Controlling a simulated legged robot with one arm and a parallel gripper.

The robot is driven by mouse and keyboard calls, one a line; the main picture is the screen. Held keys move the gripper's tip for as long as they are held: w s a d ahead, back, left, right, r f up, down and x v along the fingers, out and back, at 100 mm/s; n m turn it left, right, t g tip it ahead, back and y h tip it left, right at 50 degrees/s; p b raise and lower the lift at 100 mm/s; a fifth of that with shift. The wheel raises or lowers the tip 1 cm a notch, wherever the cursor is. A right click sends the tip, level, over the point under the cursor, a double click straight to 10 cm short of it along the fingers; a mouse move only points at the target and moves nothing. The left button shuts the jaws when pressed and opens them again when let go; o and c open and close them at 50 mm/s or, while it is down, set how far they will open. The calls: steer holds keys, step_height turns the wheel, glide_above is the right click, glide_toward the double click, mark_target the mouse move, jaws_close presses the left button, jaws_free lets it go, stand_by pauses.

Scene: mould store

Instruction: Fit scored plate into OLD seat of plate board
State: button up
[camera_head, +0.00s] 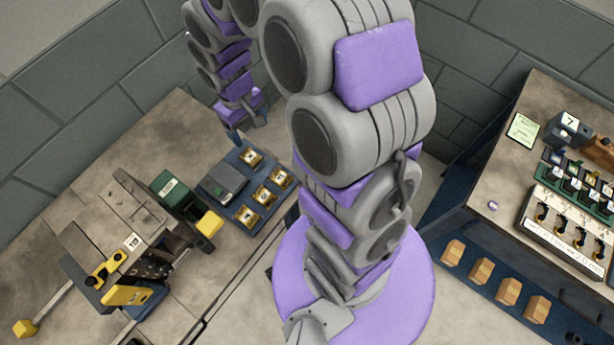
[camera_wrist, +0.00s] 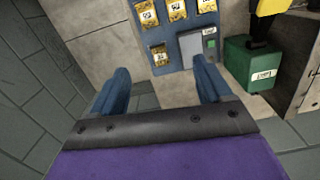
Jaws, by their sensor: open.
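A dark blue board (camera_head: 244,180) lies on the left bench and bears several small yellowish plates with white labels, one of them the far plate (camera_head: 252,157). It also shows in the wrist view (camera_wrist: 153,36); its labels are too small to read. I cannot tell which plate is scored or which seat is OLD. A grey box (camera_head: 222,182) sits on the board's left part in the head view. My gripper (camera_head: 247,128) is above the far side of the board. In the wrist view its blue fingers (camera_wrist: 163,72) are wide apart with nothing held between them.
A green labelled box (camera_head: 170,188) and a yellow-handled clamp or press (camera_head: 130,294) stand left of the board. The right bench (camera_head: 478,200) carries a dial panel (camera_head: 565,226) and a box marked 7 (camera_head: 568,130). Wooden blocks (camera_head: 508,291) lie on its lower shelf.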

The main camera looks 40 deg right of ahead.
steer(key=s+r+m, duration=0.1)
steer(key=s+r, duration=0.3)
steer(key=s, duration=0.4)
steer(key=s+r, duration=0.4)
steer(key=s, duration=0.4)
steer(key=s+r+m+g, duration=0.1)
steer(key=s+r, duration=0.3)
steer(key=s, duration=0.4)
steer(key=shift+s+r+m, duration=0.25)
steer(key=shift+r+m, duration=0.05)
steer(key=shift+r, duration=0.1)
steer(key=shift+d, duration=0.1)
steer(key=shift+f, duration=0.2)
